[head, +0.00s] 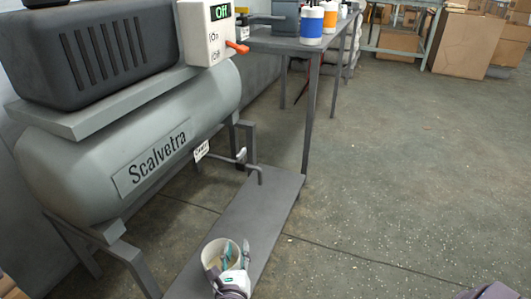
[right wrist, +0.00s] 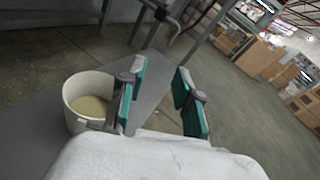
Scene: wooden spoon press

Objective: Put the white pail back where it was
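The white pail (head: 209,256) stands upright on the near end of the grey platform (head: 271,208) below the compressor. In the right wrist view the pail (right wrist: 72,112) is at left, with tan material inside it. My right gripper (head: 237,256) is just right of the pail and partly covers it in the head view. In the right wrist view its teal fingers (right wrist: 160,95) are spread with nothing between them. The left finger overlaps the pail's right wall; I cannot tell whether it touches. My left gripper is not in view.
The grey compressor tank (head: 90,180) stands left of the platform, with a control box (head: 207,35) above. A metal table (head: 270,40) with white containers (head: 312,24) stands behind.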

